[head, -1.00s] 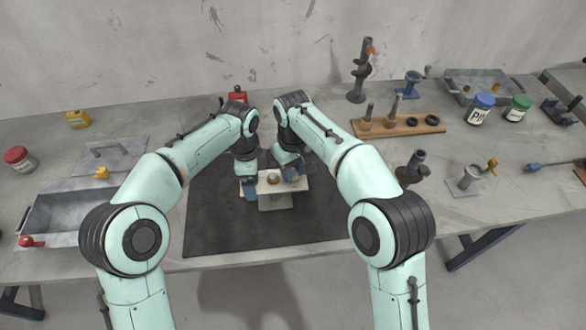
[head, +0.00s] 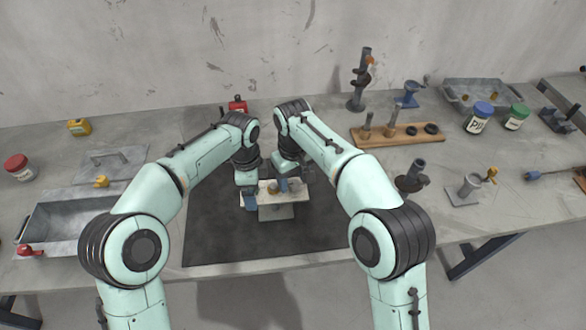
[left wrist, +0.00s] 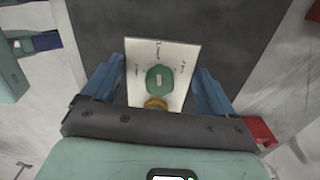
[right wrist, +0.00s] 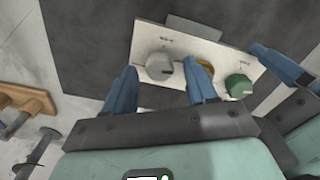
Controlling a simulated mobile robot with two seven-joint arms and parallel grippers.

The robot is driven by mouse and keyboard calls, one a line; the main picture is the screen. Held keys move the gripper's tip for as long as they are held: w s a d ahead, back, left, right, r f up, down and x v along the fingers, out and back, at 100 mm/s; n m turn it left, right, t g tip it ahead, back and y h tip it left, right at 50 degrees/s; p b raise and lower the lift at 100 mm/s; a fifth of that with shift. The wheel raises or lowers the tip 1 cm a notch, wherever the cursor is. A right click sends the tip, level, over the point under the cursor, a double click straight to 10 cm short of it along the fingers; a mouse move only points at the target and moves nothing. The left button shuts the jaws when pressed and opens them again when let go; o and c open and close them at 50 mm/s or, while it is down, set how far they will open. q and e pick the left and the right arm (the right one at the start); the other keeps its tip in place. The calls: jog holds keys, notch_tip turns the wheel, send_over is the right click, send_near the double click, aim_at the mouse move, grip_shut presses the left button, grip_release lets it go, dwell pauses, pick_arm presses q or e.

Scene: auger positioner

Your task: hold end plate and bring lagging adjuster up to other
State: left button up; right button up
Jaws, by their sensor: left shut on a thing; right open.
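The end plate (head: 266,199) is a pale rectangular plate on a grey base, in the middle of the dark mat. In the right wrist view the plate (right wrist: 206,49) bears a grey round adjuster (right wrist: 159,66), a brass dial (right wrist: 206,68) and a green adjuster (right wrist: 238,86). The left wrist view shows the green adjuster (left wrist: 159,79) between my fingers. My left gripper (head: 250,200) is shut on the plate at its left end. My right gripper (head: 284,184) is open, its fingers on either side of the grey adjuster; contact is unclear. My right gripper hides this adjuster in the head view.
The dark mat (head: 222,235) is bare in front of the plate. A metal tray (head: 70,215) stands left, a wooden rack (head: 400,137) back right, and dark fittings (head: 412,175) to the right. A red object (head: 237,106) is behind my arms.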

aim_at(293, 182)
pick_arm(q)
jog(key=shift+w+a, duration=0.1)
pick_arm(e)
notch_tip(293, 182, up, 12)
dwell(0.4)
jog(key=shift+f, duration=0.1)
pick_arm(q)
jog(key=o, duration=1.5)
notch_tip(293, 182, up, 12)
jog(key=shift+r, duration=0.1)
